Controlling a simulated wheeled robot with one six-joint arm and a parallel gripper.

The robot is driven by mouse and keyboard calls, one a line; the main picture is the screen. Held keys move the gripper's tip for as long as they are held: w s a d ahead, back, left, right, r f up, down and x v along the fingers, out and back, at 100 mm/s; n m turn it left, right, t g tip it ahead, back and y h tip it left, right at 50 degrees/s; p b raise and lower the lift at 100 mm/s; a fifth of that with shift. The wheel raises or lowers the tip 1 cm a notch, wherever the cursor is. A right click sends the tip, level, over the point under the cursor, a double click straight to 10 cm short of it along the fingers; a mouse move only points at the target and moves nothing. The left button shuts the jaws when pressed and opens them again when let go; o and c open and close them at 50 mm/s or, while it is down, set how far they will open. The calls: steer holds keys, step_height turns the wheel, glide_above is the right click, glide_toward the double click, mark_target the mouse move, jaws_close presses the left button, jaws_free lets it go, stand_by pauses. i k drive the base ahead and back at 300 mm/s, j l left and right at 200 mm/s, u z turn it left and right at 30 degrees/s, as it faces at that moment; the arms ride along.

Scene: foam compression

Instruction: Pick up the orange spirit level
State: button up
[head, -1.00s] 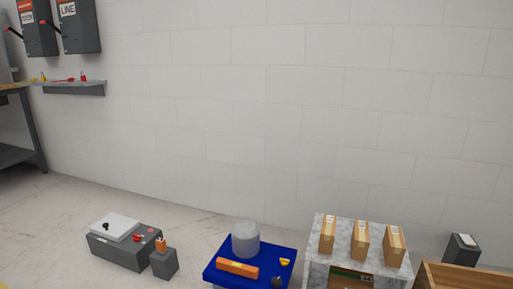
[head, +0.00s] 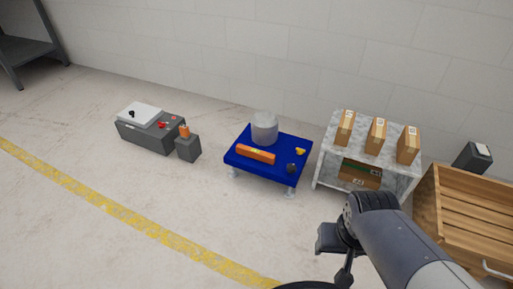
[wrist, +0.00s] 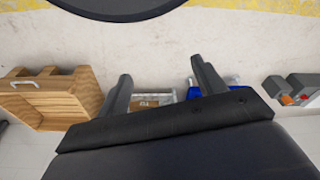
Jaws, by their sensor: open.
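The orange spirit level (head: 256,155) lies flat near the front left edge of a small blue-topped table (head: 240,164) in the head view. A grey cylinder (head: 264,128) stands just behind it. A yellow item (head: 300,152) and a dark round item (head: 291,168) are to its right on the same top. My gripper (wrist: 161,82) is open, with its two fingers wide apart and nothing visible between them. My arm is at the lower right of the head view, well apart from the table. In the wrist view the blue table is partly hidden by a finger, and I cannot make out the level.
A marble-look shelf unit (head: 325,155) with several cardboard boxes stands right of the blue table. A wooden crate (head: 427,215) is further right. A grey machine (head: 150,135) and a small grey block (head: 188,149) stand left. The floor in front is clear, crossed by a yellow line (head: 140,223).

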mark_target(261, 156)
steer(key=i+j+z, duration=0.2)
steer(key=i+j, duration=0.25)
steer(key=i+j+z, duration=0.2)
steer(key=i+j, duration=0.3)
steer(key=i+j+z, duration=0.2)
steer(key=i+j, duration=0.2)
steer(key=j, duration=0.3)
